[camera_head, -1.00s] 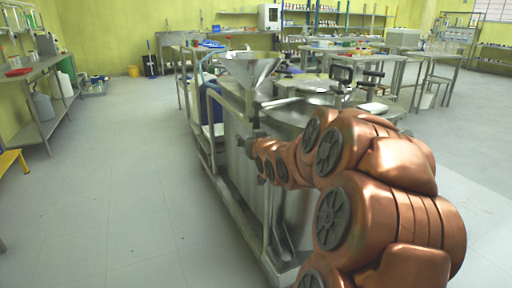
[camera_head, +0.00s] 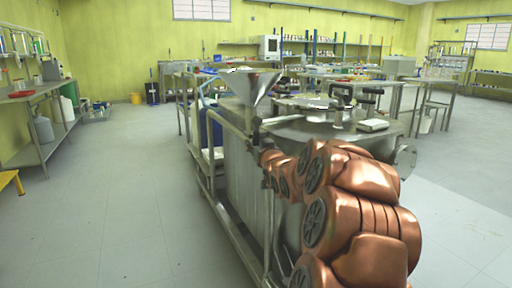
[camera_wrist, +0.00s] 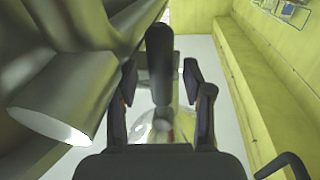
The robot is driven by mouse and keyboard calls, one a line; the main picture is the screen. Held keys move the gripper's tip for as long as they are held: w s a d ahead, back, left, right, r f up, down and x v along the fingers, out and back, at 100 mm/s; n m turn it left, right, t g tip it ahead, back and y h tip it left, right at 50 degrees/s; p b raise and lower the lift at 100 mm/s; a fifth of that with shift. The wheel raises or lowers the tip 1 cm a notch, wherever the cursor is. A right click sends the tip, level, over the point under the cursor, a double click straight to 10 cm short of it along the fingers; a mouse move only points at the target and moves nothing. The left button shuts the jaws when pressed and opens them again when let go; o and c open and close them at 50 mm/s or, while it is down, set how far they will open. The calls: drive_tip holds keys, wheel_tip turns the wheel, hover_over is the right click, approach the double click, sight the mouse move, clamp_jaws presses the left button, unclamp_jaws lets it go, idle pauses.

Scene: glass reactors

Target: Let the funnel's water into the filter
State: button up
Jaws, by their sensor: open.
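The metal funnel (camera_head: 250,86), a wide cone, stands above the near left edge of the large steel vessel (camera_head: 240,175), which I take to be the filter. I cannot see whether water is in the funnel. My arm reaches to just below the funnel, with my gripper (camera_head: 257,148) small and partly hidden there. In the wrist view my gripper (camera_wrist: 162,88) is open. A dark rounded bar (camera_wrist: 160,62), looking like a valve handle, shows between the fingers. I cannot tell whether either finger touches it.
A steel cylinder (camera_wrist: 60,110) lies close on the left in the wrist view. Clamps (camera_head: 350,97) and a round flange (camera_head: 405,157) are on the vessel. A rail frame (camera_head: 232,235) runs along its left side. The floor (camera_head: 110,190) at left is clear.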

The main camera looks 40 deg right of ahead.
drive_tip(key=shift+w+d, duration=0.25)
drive_tip(key=shift+w, duration=0.4)
drive_tip(key=shift+c, duration=0.5)
clamp_jaws()
